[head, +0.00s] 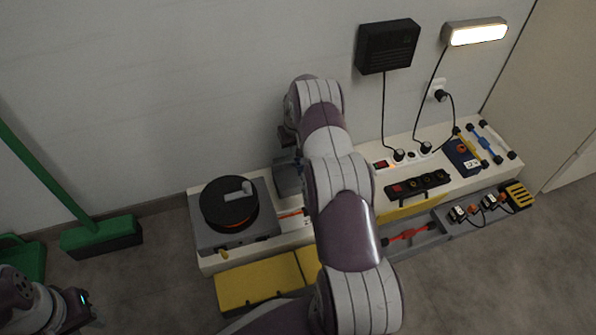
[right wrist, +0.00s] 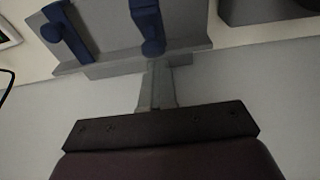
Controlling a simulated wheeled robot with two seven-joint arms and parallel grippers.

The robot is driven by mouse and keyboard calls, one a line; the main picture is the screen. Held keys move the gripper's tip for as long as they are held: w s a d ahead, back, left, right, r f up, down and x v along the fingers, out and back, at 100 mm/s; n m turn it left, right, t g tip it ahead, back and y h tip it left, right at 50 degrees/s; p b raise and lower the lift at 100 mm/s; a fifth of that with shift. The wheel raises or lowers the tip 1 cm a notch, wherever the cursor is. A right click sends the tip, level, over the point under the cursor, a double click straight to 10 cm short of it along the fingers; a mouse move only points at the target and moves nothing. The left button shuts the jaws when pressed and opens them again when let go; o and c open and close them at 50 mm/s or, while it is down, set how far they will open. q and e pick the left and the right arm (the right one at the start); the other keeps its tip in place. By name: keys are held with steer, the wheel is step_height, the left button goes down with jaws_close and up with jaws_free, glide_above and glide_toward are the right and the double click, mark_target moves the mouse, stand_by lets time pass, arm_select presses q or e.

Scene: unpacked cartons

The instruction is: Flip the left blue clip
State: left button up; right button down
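In the right wrist view, two blue clips stand on a grey panel: one at the left (right wrist: 68,32) and one near the middle (right wrist: 147,20). My right gripper (right wrist: 156,68) has its two fingers together, with tips just below the lower end of the middle clip. I cannot tell whether they touch it. In the head view, my right arm hides this gripper and the clips; a grey box (head: 288,180) shows just left of the arm. My left gripper (head: 85,308) is at the lower left, far from the clips, and its finger opening is unclear.
A cream bench (head: 205,262) runs along the wall. A black reel (head: 229,205) sits left of my right arm, and power strips (head: 418,186) and tools lie to its right. A yellow lid (head: 258,284) is in front. A green broom (head: 100,236) stands at left.

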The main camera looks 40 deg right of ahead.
stand_by(0.3)
steer(key=w+b, duration=0.1)
steer(key=w+d+r+b, duration=0.1)
steer(key=shift+w+b, duration=0.3)
steer(key=shift+w, duration=0.05)
stand_by(0.3)
steer(key=c, duration=0.9)
jaws_free()
step_height(320, 180, up, 7)
steer(key=p, duration=0.9)
glide_above(295, 163)
steer(key=shift+w, duration=0.1)
